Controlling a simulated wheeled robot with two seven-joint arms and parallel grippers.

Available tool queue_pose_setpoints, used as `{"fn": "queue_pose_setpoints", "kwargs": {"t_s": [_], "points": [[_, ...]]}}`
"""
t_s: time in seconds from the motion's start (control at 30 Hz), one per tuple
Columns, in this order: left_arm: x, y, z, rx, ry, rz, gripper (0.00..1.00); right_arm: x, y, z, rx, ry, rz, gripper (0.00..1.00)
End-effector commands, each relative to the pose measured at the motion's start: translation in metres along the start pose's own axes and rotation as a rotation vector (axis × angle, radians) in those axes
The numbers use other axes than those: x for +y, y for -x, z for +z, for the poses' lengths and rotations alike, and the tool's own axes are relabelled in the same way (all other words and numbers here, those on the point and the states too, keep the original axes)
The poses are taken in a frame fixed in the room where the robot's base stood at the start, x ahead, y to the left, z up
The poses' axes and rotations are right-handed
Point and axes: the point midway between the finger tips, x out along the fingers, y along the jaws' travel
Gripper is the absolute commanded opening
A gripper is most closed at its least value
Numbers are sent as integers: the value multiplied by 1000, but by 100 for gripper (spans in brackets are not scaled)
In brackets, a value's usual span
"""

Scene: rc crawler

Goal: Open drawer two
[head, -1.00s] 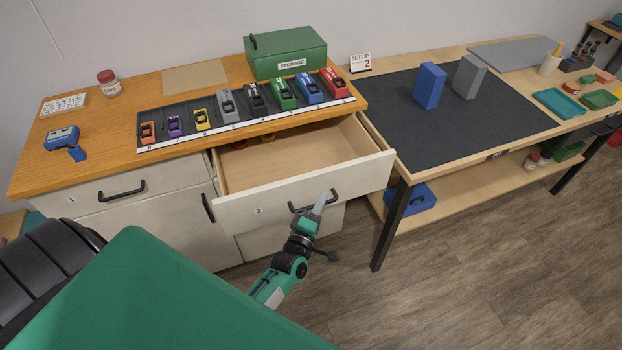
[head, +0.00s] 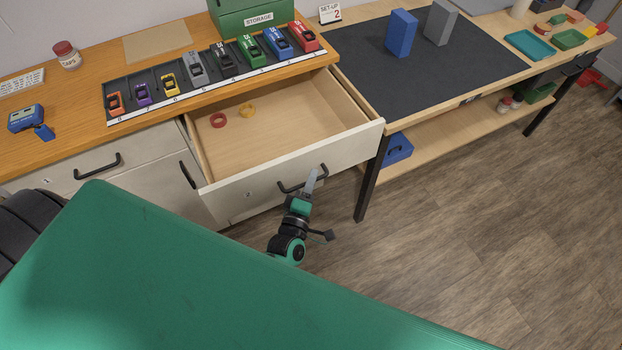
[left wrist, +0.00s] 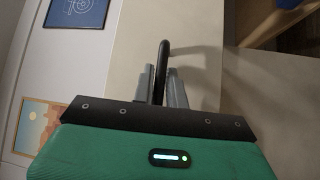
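Drawer two (head: 345,153) has a pale front with a small mark. It stands well out from the wooden-topped cabinet, its inside exposed. Its black bar handle (head: 289,189) is on the front and also shows in the left wrist view (left wrist: 163,58). My left gripper (head: 310,183) is at the handle. In the left wrist view its two grey fingers (left wrist: 162,88) are closed around the handle bar, one on each side. A red ring (head: 218,120) and a yellow ring (head: 248,110) lie in the drawer. My right gripper is not in view.
Drawer one (head: 75,188) is shut at the left. Several small model cars stand on a dark tray (head: 160,109) on the cabinet top. A table with a black mat (head: 430,80) and dark legs (head: 371,182) stands close to the drawer's right side. Open floor (head: 470,220) lies in front.

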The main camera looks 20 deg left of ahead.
Motion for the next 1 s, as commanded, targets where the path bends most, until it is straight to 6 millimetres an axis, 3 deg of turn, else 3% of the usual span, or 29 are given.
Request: {"fn": "queue_pose_setpoints", "kwargs": {"t_s": [0.1, 0.47, 0.67, 1.0], "points": [[0, 0, 0, 0, 0, 0, 32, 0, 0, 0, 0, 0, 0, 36], [-1, 6, 0, 0, 0, -1, 32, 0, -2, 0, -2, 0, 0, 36], [-3, 35, 0, -1, 0, -3, 32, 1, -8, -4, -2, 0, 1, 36], [-3, 103, 0, -1, 0, -2, 32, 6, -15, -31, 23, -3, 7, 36]]}}
